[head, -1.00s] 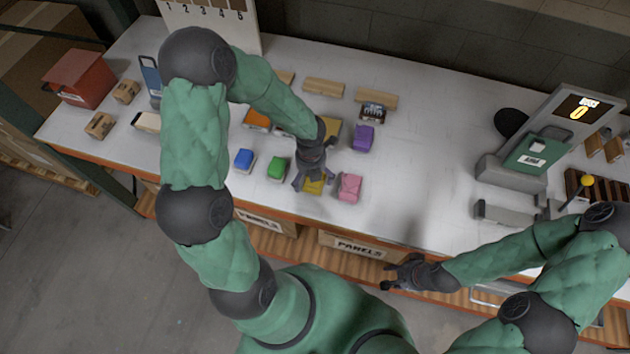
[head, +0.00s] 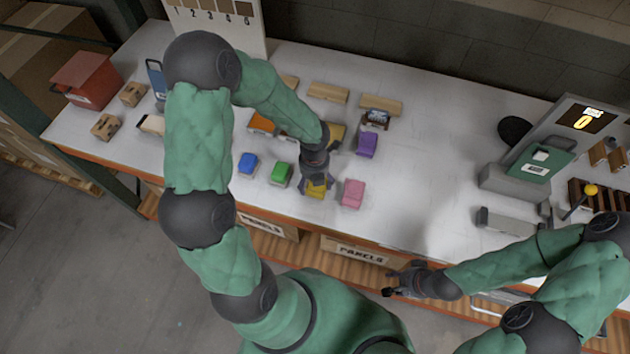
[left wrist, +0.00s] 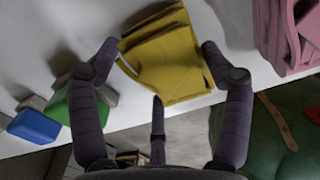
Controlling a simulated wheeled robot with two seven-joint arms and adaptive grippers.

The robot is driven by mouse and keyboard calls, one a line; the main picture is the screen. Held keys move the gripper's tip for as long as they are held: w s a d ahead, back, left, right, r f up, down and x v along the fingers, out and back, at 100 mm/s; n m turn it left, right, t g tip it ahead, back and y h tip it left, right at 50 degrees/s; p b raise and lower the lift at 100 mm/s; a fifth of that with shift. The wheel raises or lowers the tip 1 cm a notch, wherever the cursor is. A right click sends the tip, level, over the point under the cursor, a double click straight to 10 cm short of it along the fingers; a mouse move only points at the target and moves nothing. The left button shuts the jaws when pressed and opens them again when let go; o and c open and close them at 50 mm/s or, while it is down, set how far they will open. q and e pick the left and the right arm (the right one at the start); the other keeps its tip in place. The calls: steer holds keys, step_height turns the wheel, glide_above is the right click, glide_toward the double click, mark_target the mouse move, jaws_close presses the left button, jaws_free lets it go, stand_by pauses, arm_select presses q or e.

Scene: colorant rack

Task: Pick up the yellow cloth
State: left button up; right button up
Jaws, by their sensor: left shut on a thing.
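The yellow cloth (left wrist: 172,62) is a folded block between the fingers of my left gripper (left wrist: 163,75) in the left wrist view. My left gripper is shut on it, with a finger at each side. In the head view, the yellow cloth (head: 315,191) shows beneath my left gripper (head: 316,182), partly hidden by the fingers. I cannot tell whether it still touches the table. My right gripper (head: 392,287) is empty by the table's front edge; its finger gap is too small to judge.
A pink cloth (head: 352,193) lies close to the right, with a purple cloth (head: 367,145) behind it. Green (head: 282,174) and blue (head: 247,163) cloths lie to the left. Wooden blocks (head: 328,93) lie farther back. The white table (head: 430,160) is clear right of the cloths.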

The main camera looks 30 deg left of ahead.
arm_select(q)
step_height(320, 180, up, 3)
steer(key=shift+f+p, duration=0.1)
steer(key=shift+p, duration=0.4)
steer(key=s+r, duration=0.1)
steer(key=s+r+p, duration=0.1)
steer(key=r, duration=0.1)
steer(key=s+r, duration=0.1)
steer(key=s, duration=0.1)
steer(key=shift+a+r+p, duration=0.3)
steer(key=shift+r, duration=0.1)
steer(key=s+a+r+p, duration=0.1)
steer(key=s+r, duration=0.3)
steer(key=s, duration=0.6)
steer(key=shift+r+p, duration=0.3)
steer(key=shift+p, duration=0.2)
steer(key=o, duration=0.4)
steer(key=c, duration=0.4)
steer(key=shift+w, duration=0.15)
